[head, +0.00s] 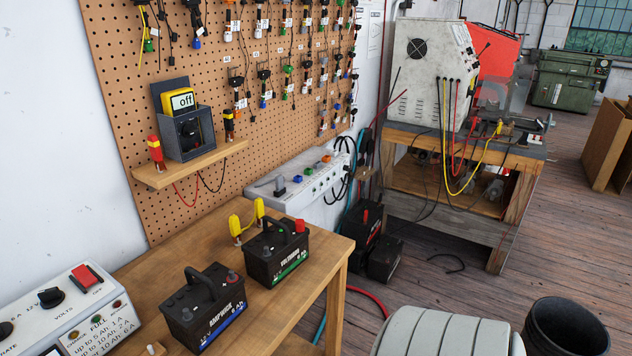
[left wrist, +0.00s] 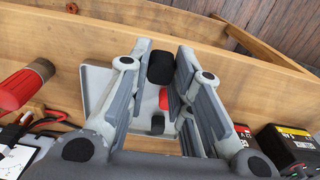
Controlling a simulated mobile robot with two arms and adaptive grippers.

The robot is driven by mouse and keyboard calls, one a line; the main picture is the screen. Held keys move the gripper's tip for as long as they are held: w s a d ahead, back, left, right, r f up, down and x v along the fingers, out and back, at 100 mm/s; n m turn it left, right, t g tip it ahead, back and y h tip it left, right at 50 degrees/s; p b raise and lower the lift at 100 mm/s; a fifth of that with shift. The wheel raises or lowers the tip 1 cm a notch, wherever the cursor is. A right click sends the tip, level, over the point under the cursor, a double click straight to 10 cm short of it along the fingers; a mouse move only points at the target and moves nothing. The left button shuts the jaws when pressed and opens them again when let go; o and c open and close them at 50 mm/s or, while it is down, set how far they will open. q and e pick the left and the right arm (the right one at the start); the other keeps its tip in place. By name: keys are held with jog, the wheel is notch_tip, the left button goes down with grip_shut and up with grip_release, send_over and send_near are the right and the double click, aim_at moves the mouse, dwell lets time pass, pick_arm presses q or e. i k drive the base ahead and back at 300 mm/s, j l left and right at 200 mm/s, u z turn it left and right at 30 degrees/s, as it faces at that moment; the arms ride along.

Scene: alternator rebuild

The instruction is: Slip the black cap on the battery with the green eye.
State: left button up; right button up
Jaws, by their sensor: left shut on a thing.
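In the left wrist view my left gripper (left wrist: 161,58) is shut on a small black cap (left wrist: 161,68), held between its finger pads. Below it, a pale tray (left wrist: 96,82) shows past the fingers, with a red cap (left wrist: 164,98) and another dark piece (left wrist: 158,125) partly hidden. In the head view two black batteries stand on the wooden table: a nearer one with a blue stripe (head: 205,312) and a farther one with a green stripe (head: 280,258), which has a red cap on one post. My right gripper is in neither view.
Yellow clips (head: 247,218) stand behind the farther battery. A charger (head: 68,310) sits at front left, and a grey panel (head: 300,180) beyond the table. In the wrist view a red cylinder (left wrist: 22,88) is at left and labelled dark boxes (left wrist: 288,148) at right.

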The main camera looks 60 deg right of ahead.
aim_at(274, 253)
jog(key=k+l+z, duration=0.1)
jog(key=z, duration=0.65)
jog(key=i+j+z, duration=0.1)
jog(key=j+z, duration=0.15)
jog(key=z, duration=0.15)
jog(key=i+l, duration=0.15)
jog(key=l, duration=0.15)
jog(key=i+l, duration=0.15)
jog(key=l, duration=0.2)
jog(key=i+l, duration=0.15)
jog(key=l, duration=0.15)
jog(key=i+l, duration=0.15)
jog(key=l, duration=0.2)
jog(key=i, duration=0.15)
